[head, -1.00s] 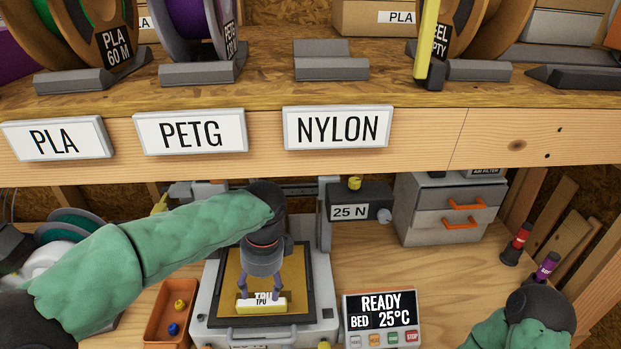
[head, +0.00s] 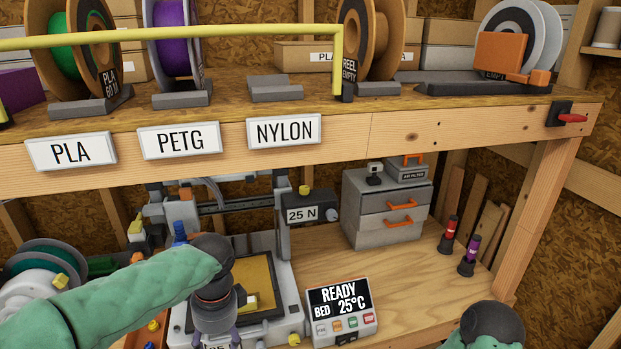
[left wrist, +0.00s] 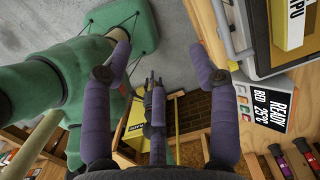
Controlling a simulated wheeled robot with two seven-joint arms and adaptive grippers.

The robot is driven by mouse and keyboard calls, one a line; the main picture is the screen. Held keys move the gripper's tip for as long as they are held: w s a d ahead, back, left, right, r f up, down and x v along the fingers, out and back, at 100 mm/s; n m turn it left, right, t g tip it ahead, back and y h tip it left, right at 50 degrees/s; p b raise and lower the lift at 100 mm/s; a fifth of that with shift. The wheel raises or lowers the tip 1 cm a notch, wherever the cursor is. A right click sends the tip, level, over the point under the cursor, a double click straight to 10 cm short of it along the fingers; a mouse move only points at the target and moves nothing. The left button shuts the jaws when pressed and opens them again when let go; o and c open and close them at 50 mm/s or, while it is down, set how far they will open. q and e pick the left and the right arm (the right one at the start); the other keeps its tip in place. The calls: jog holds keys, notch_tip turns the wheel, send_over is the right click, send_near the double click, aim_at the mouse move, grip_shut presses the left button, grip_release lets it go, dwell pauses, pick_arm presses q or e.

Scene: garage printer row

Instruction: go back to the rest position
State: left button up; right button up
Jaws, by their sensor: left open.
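My left gripper (head: 214,332) is at the front of the printer, in front of and left of the yellow block on the bed; its fingertips are near the picture's lower edge. In the left wrist view its purple fingers (left wrist: 158,45) are spread with nothing between them.
A shelf edge (head: 345,134) with PLA, PETG and NYLON labels runs above the printer. A control panel (head: 342,309) reads READY, BED 25°C. Bench surface between is clear.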

pick_arm(q)
jog(key=d+f+n+h, duration=0.2)
jog(key=d+f+n, duration=0.15)
jog(key=f, duration=0.85)
jog(key=d+f+n+h, duration=0.2)
jog(key=d+f+n, duration=0.15)
jog(key=f, duration=0.85)
jog(key=s+d+f+n, duration=0.1)
jog(key=s+f+n, duration=0.4)
jog(key=f, duration=0.3)
jog(key=s+d+f+n+h, duration=0.1)
jog(key=s+f+n, duration=0.5)
jog(key=f, duration=0.3)
jog(key=shift+s+f+t, duration=0.15)
jog(key=shift+s+t, duration=0.15)
jog(key=shift+s, duration=0.45)
pick_arm(e)
jog(key=shift+w, duration=0.3)
